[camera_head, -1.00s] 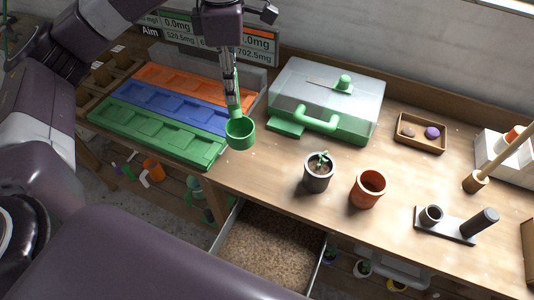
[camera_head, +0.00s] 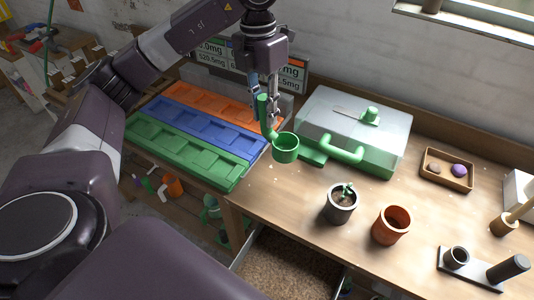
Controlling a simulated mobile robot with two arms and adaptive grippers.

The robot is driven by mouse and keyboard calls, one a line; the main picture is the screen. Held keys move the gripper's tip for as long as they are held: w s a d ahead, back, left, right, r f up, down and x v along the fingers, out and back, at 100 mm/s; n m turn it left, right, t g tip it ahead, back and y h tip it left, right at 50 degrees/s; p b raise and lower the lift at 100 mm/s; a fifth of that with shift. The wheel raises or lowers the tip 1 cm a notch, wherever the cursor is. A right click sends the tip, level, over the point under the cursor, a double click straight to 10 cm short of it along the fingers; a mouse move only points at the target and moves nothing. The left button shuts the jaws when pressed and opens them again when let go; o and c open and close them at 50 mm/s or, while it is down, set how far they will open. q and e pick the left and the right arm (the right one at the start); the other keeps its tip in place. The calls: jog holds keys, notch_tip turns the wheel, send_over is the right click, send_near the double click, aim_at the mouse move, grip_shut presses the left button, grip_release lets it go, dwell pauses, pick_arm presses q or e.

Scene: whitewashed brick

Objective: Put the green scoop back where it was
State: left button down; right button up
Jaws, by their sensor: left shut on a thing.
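The green scoop (camera_head: 285,148) has a round cup and an upright handle. My left gripper (camera_head: 268,118) is shut on its handle and holds it above the bench, between the coloured trays and the clear-lidded green case. The open drawer (camera_head: 285,265) below the bench front holds brown granular material. The left arm comes in from the left and covers part of the back wall and the display. My right gripper does not show.
Green, blue and orange trays (camera_head: 182,148) lie left of the scoop. The green case (camera_head: 352,130) stands just right of it. A potted seedling (camera_head: 341,204), a terracotta pot (camera_head: 391,225), a wooden tray (camera_head: 447,169) and a black-post stand (camera_head: 470,265) are further right.

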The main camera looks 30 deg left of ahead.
pick_arm(q)
notch_tip(320, 180, down, 13)
jog(key=p, duration=0.2)
jog(key=shift+r+p, duration=0.2)
jog(key=shift+p, duration=0.2)
jog(key=shift+f, duration=0.2)
jog(key=c, duration=1.7)
grip_release()
jog(key=shift+r, duration=0.1)
